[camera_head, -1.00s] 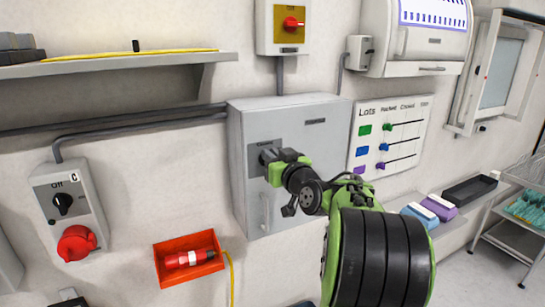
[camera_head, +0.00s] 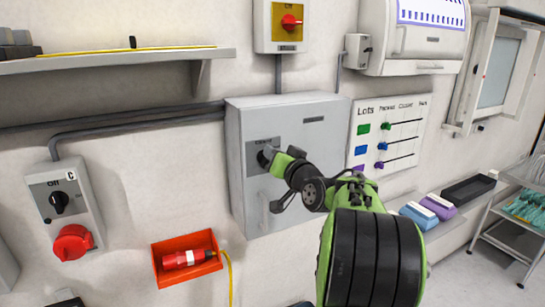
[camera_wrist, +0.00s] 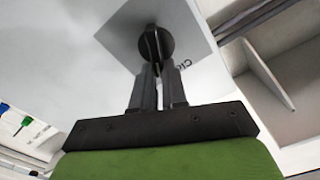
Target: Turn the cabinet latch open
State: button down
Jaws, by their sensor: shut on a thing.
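The grey cabinet (camera_head: 305,190) hangs on the wall in the middle of the head view. Its dark round latch (camera_wrist: 155,43) sits on a grey plate (camera_wrist: 190,28) on the door, and the plate's lettering shows in part in the wrist view. My gripper (camera_wrist: 158,68) is shut on the latch's raised grip, with a finger on each side of it. In the head view my gripper (camera_head: 268,157) reaches the latch from the right and partly hides it. The cabinet door looks closed.
A grey switch box (camera_head: 62,205) with a black knob and red plug is at left. An orange bin (camera_head: 160,272) with a red connector is below the cabinet. A shelf (camera_head: 110,62) is above left. A chart panel (camera_head: 385,135) hangs just right of the cabinet.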

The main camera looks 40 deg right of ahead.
jog(key=shift+s+d+f+m+p, duration=0.1)
jog(key=shift+d+f+m+p, duration=0.2)
jog(key=shift+m, duration=1.8)
jog(key=shift+s+d+f+m+p, duration=0.15)
jog(key=shift+f+m+p, duration=0.2)
jog(key=shift+m, duration=1.75)
jog(key=shift+w+d+f+m+p, duration=0.1)
jog(key=shift+d+f+m+p, duration=0.2)
jog(key=shift+m, duration=1.8)
jog(key=shift+a+f, duration=0.1)
jog(key=c, duration=1.2)
grip_release()
jog(key=shift+o, duration=0.2)
jog(key=shift+s, duration=0.1)
jog(key=b+v, duration=0.4)
jog(key=v, duration=1.1)
jog(key=shift+s+a, duration=0.2)
jog(key=shift+s, duration=0.15)
